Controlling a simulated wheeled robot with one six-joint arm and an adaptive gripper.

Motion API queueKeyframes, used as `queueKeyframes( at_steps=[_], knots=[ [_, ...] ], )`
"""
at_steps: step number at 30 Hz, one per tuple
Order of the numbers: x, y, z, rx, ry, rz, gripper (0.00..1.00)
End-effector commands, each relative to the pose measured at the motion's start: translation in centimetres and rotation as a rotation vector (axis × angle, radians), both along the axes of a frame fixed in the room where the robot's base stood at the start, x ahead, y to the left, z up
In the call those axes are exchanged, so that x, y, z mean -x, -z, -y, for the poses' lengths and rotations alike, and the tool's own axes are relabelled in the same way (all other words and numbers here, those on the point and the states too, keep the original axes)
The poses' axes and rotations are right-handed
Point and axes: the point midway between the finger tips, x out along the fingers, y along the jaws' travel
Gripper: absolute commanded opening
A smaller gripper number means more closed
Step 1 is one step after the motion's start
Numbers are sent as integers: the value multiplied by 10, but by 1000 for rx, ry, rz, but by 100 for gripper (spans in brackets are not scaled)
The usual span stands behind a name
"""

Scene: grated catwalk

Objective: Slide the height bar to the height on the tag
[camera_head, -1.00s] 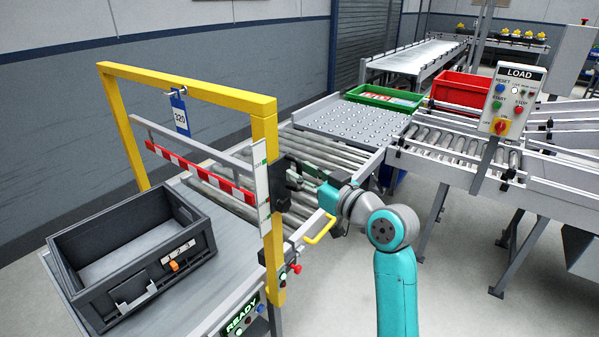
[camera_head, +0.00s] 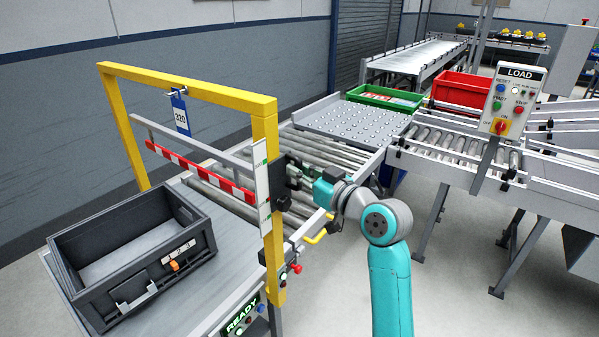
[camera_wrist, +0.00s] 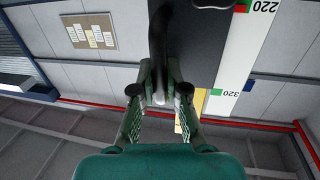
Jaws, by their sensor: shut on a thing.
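The red-and-white striped height bar (camera_head: 200,172) spans level under a yellow frame (camera_head: 190,88). A blue tag (camera_head: 181,117) reading 320 hangs from the frame's top beam. A white scale (camera_head: 262,187) stands on the right post; in the wrist view the scale (camera_wrist: 237,65) shows upside-down 220 and 320 with coloured marks. A black carriage (camera_wrist: 203,45) lies beside it, its lower picture edge near the green 320 mark. My gripper (camera_wrist: 160,98) is shut on the black handle (camera_wrist: 158,40) of the carriage, at the post's right side. The exact pointer reading cannot be told.
A dark open crate (camera_head: 135,250) sits on the conveyor left of the frame. A yellow handle (camera_head: 318,236) and red knob (camera_head: 296,268) stick out below my gripper. A LOAD panel (camera_head: 515,100) stands at right. Open floor lies at lower right.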

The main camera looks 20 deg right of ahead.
Motion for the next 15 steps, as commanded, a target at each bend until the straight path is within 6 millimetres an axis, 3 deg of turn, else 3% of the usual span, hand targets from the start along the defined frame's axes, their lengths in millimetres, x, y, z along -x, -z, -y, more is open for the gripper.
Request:
queueKeyframes(
  at_steps=[9,15],
  knots=[
    [0,-71,0,0,1,16,0],
    [0,-95,0,0,0,11,0]
  ],
)
